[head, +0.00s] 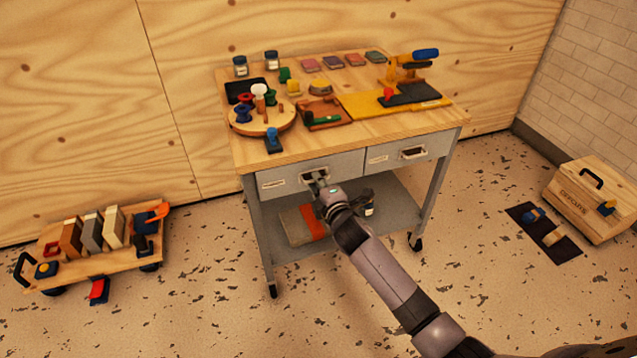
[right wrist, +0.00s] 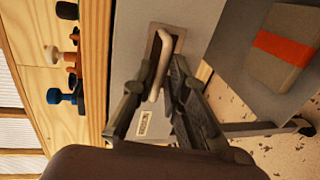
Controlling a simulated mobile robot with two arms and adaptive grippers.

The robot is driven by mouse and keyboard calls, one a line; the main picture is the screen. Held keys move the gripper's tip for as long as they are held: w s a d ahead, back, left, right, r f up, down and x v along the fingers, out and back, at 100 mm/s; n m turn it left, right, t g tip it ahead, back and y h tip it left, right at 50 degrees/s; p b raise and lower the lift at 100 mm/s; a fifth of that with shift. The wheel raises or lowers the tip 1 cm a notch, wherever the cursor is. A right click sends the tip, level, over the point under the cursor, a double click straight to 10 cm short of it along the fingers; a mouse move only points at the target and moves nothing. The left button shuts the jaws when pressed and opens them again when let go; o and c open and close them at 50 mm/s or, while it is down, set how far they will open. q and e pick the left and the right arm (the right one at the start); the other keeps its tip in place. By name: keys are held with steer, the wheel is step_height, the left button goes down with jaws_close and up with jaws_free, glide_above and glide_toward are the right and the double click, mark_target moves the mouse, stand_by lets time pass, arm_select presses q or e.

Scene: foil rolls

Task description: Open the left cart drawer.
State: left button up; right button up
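The wooden-topped cart (head: 345,139) stands against the plywood wall with two grey drawers side by side under its top. The left drawer (head: 346,168) looks closed, its front about level with the right drawer (head: 437,146). My right gripper (head: 317,180) is at the left drawer's handle and partly covers it. In the right wrist view the fingers of my right gripper (right wrist: 164,72) are drawn in on both sides of the pale bar handle (right wrist: 168,45), gripping it. The drawer front (right wrist: 128,57) and its label also show there. My left gripper is out of view.
Spools, jars, blocks and tools stand on the cart top. A grey box with an orange band (head: 296,226) lies on the lower shelf. A low wooden trolley (head: 75,268) stands left, a wooden toolbox (head: 580,210) right. Floor before the cart is clear.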

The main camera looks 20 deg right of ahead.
jaws_close()
steer(key=shift+s, duration=0.15)
stand_by(0.4)
